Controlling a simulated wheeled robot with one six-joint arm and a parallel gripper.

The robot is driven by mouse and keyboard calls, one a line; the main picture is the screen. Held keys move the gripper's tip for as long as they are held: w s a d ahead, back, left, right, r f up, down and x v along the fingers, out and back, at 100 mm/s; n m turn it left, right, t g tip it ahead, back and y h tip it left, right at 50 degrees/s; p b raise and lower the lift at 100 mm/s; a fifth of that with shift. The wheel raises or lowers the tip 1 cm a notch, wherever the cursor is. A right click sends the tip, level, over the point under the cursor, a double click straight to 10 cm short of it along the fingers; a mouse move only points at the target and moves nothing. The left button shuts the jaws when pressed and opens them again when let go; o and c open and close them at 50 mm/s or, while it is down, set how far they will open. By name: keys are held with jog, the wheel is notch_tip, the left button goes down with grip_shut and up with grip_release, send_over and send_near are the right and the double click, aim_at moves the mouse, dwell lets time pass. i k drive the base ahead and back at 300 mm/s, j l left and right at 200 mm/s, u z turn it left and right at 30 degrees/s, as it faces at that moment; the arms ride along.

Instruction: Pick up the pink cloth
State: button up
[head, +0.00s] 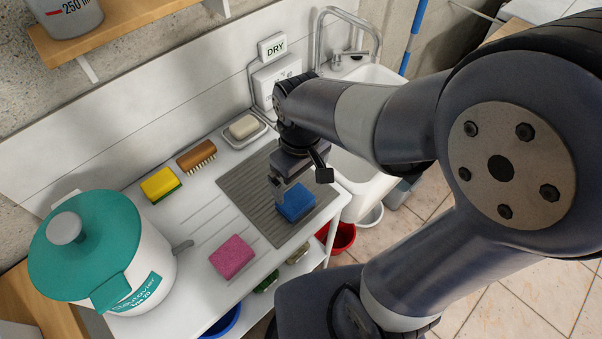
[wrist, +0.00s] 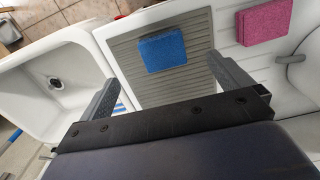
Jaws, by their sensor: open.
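The pink cloth (head: 232,257) is a small flat pad lying on the white counter, left of the grey ribbed mat in the head view. In the wrist view the pink cloth (wrist: 264,22) lies at the upper right. My gripper (head: 277,193) is open above the ribbed mat, near a blue pad (head: 296,202), and right of and apart from the pink cloth. In the wrist view my gripper's two fingers (wrist: 165,84) stand wide apart with nothing between them that they touch; the blue pad shows beyond them.
A teal-lidded white pot (head: 95,250) stands left of the cloth. A yellow sponge (head: 160,185), a brown brush (head: 197,156) and a soap dish (head: 243,129) line the back. The sink (head: 372,76) is at the right. Bare counter surrounds the cloth.

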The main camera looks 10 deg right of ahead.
aim_at(233, 255)
jog(key=u, duration=1.6)
jog(key=k+u, duration=0.1)
jog(key=u, duration=0.25)
jog(key=k+l+u, duration=0.1)
jog(key=u, duration=0.2)
jog(key=k, duration=0.05)
